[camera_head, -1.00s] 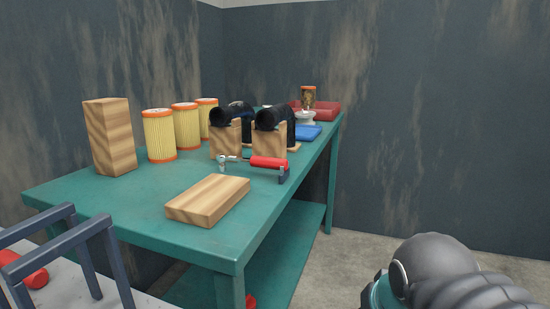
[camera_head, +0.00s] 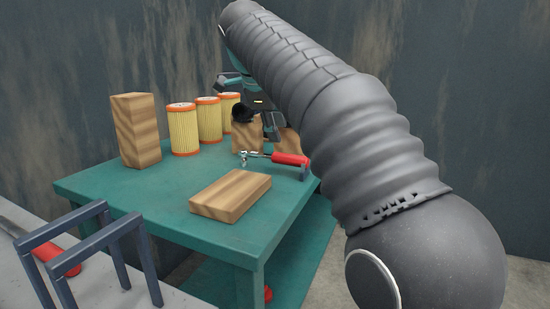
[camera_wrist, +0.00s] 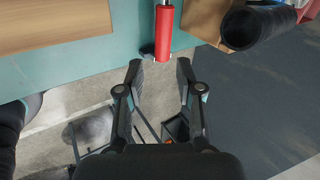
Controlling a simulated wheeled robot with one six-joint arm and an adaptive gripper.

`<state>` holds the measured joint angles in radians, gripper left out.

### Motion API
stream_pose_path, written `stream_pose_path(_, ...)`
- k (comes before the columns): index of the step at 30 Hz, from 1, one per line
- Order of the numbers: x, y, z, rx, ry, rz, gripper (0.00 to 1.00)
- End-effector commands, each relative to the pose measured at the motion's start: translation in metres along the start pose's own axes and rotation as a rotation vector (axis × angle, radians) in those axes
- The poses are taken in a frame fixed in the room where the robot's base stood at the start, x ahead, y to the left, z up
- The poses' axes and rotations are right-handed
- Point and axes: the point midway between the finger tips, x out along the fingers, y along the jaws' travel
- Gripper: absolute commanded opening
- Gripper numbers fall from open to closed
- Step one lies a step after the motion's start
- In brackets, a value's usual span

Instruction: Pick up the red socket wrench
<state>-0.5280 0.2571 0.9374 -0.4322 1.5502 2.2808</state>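The red socket wrench (camera_head: 290,159) lies on the green table, its red handle to the right by a small dark holder and its metal head to the left. In the wrist view its red handle (camera_wrist: 164,32) runs upright at the top centre, just beyond my fingertips. My gripper (camera_wrist: 160,66) is open and empty, its two fingers apart and roughly in line with the handle end. In the head view my arm crosses the right side and my gripper is only partly visible above the table; its fingertips are hard to make out there.
A flat wooden block (camera_head: 230,195) lies in front of the wrench. A tall wooden block (camera_head: 136,130) and yellow filters (camera_head: 183,130) stand behind. A black pipe (camera_wrist: 250,26) on a wooden block is right of the handle. A blue-grey rack (camera_head: 90,250) is at lower left.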

Motion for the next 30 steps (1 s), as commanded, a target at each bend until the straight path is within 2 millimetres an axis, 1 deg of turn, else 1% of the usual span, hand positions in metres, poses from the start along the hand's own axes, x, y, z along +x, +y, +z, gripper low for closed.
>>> stream_pose_path(1, -0.001, -0.002, 0.007, 0.031, 0.001, -0.005, 0.36)
stream_pose_path(5, 0.002, -0.004, 0.014, 0.082, 0.004, -0.009, 0.36)
stream_pose_path(8, 0.015, -0.003, 0.013, 0.089, 0.007, -0.008, 0.36)
stream_pose_path(15, 0.059, -0.004, 0.013, 0.088, 0.006, -0.007, 0.36)
stream_pose_path(18, 0.072, -0.004, 0.013, 0.087, 0.005, -0.008, 0.36)
stream_pose_path(26, 0.088, -0.005, 0.013, 0.087, 0.005, -0.008, 0.36)
stream_pose_path(30, 0.107, -0.006, 0.011, 0.087, 0.006, -0.007, 0.36)
